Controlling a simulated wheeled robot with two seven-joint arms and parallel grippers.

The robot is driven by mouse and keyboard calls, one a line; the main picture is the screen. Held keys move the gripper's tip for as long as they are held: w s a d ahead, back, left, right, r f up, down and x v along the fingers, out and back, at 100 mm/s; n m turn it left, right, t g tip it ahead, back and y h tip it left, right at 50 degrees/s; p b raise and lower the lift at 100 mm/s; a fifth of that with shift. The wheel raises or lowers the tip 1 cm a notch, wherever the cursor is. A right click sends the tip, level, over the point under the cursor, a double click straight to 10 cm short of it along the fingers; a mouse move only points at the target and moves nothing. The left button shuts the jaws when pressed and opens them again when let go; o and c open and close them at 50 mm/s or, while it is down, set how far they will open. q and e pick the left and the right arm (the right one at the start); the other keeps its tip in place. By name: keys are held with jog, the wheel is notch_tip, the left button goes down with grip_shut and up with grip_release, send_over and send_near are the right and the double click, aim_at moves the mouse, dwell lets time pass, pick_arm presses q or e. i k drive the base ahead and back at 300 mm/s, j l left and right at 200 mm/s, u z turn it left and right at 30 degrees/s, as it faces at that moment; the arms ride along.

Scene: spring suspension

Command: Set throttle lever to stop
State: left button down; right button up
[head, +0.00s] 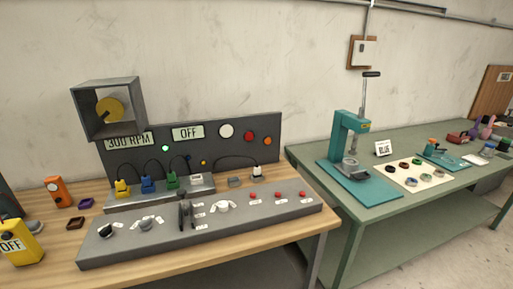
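A grey sloped control panel (260,209) lies along the front of the wooden bench. A dark upright lever (185,213), which looks like the throttle lever, stands in a slot near the panel's middle. Several small white labels (199,215) run down its right side, too small to read. The lever's exact position against the labels is hard to tell. Behind it, a display (128,142) reads "300 RPM" and another display (188,132) reads "OFF". Neither of my grippers is in view.
Knobs (145,224) and a white knob (222,206) flank the lever; red buttons (278,194) sit to the right. Coloured plugs with cables (147,184) stand behind. A yellow "OFF" box (20,242) is at left. A green table (330,157) with a teal press (345,135) stands at right.

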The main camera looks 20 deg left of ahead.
aim_at(181, 193)
jog(key=u, duration=1.1)
